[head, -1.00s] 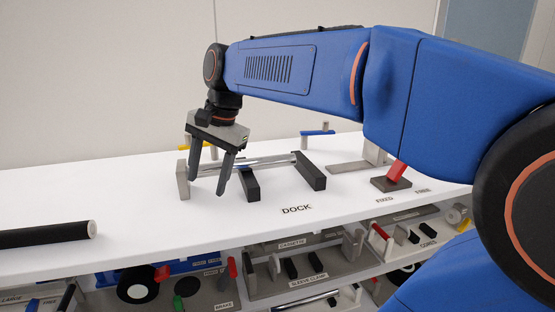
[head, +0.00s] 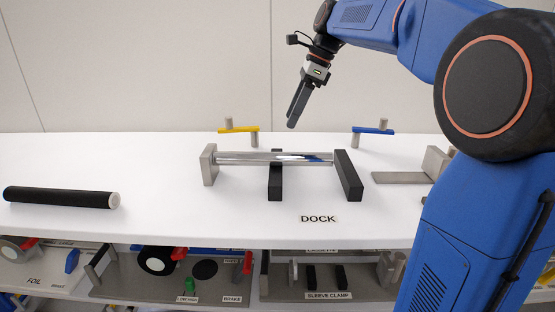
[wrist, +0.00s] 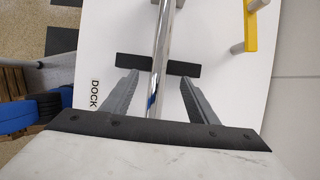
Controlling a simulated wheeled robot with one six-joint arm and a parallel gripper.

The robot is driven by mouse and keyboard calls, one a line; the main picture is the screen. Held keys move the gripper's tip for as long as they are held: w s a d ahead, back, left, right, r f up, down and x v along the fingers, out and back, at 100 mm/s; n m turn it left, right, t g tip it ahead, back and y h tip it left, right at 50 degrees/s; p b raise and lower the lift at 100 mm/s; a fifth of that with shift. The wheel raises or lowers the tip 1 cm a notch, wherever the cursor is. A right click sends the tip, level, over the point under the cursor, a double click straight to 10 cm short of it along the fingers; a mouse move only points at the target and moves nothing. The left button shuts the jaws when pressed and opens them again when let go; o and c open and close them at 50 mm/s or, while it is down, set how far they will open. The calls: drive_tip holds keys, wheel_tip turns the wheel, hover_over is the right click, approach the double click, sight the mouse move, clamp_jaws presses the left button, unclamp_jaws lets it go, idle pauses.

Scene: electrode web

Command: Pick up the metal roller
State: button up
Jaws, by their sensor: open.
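The metal roller (head: 262,157) is a shiny chrome bar lying level across the dock on the white table top. It rests between a grey end block (head: 209,165) on the left and a black block (head: 348,175) on the right, with another black block (head: 275,182) under its middle. My gripper (head: 294,118) is open and empty, raised above and behind the roller in the head view. In the wrist view, my gripper's two fingers (wrist: 160,85) are spread apart, and the roller (wrist: 163,50) runs lengthwise between them in the picture, farther below.
A black roller (head: 60,197) lies at the table's left. A yellow-armed post (head: 239,129) and a blue-armed post (head: 373,131) stand behind the dock. A grey plate (head: 400,178) lies at right. The lower shelf holds clamps and a brake.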

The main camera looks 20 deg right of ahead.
sight(275, 153)
drive_tip(key=x, duration=1.3)
drive_tip(key=shift+f, duration=0.3)
clamp_jaws()
